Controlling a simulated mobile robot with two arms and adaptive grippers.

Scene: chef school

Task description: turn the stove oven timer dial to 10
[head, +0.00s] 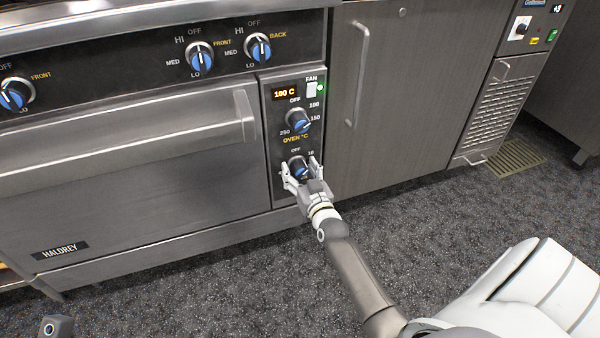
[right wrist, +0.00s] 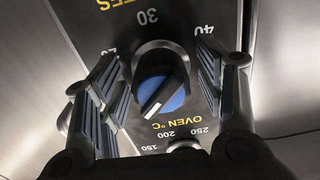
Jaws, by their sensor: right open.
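The oven timer dial (head: 298,167) is a black knob with a blue face, low on the stove's control panel. In the head view OFF shows above it and 10 at its upper right. In the right wrist view the dial (right wrist: 163,85) appears upside down, with 30 above it and its white line slanting from upper right to lower left. The 10 mark is not visible there. My right gripper (head: 303,170) is open, its fingers on either side of the dial; the right wrist view shows gaps beside the knob (right wrist: 160,100). My left gripper's fingers are not visible.
The oven temperature dial (head: 299,121), a display reading 100 C (head: 285,93) and a fan switch (head: 312,89) are above. The oven door handle (head: 130,145) is left; a cabinet handle (head: 358,75) is right. The speckled floor in front is clear.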

